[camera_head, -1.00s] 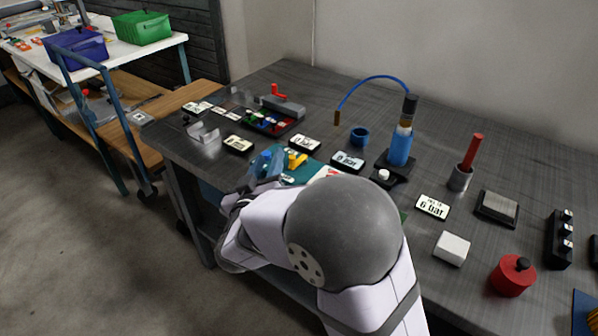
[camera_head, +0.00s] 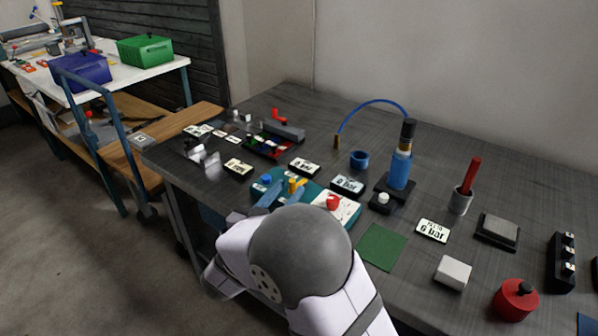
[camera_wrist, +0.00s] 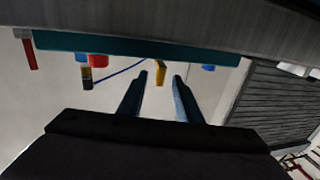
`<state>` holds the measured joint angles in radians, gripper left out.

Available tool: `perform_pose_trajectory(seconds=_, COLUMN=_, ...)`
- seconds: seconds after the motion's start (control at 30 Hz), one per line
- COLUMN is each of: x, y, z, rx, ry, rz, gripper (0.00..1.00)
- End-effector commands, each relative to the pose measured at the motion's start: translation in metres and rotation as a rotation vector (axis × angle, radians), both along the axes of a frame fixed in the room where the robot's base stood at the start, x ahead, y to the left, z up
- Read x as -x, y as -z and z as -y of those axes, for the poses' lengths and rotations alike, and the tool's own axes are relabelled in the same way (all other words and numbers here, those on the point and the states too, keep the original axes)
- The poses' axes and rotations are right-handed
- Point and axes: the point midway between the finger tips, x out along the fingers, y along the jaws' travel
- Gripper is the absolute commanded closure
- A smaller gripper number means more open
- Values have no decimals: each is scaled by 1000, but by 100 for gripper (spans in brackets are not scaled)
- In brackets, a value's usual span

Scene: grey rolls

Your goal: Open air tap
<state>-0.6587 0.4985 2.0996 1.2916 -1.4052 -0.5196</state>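A teal board (camera_head: 313,193) near the front edge of the bench carries a yellow lever (camera_head: 297,186), a blue knob (camera_head: 266,180) and a red knob (camera_head: 333,202). I cannot tell from a label which is the air tap. My gripper (camera_head: 282,187) is low beside the board's near left part, at the yellow lever. In the wrist view, my gripper (camera_wrist: 160,75) is open. The yellow lever (camera_wrist: 160,73) shows between its two blue fingertips, with a visible gap on each side. The red knob (camera_wrist: 98,60) and blue knob (camera_wrist: 208,67) show either side. My arm hides part of the board's near side.
Gauge cards, including a "6 bar" card (camera_head: 433,231), lie around the board. A blue pump (camera_head: 401,168) with a hose stands behind. A green mat (camera_head: 382,247) lies clear to the right.

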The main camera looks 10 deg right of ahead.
Motion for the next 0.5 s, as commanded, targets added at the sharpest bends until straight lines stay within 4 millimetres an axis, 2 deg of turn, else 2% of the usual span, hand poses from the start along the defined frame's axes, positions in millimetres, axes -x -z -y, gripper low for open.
perform_pose_trajectory(seconds=0.27, x=-10, y=1, z=7, rx=-2, ry=3, rz=1, gripper=68)
perform_pose_trajectory(seconds=0.5, x=-35, y=1, z=25, rx=-1, ry=4, rz=1, gripper=68)
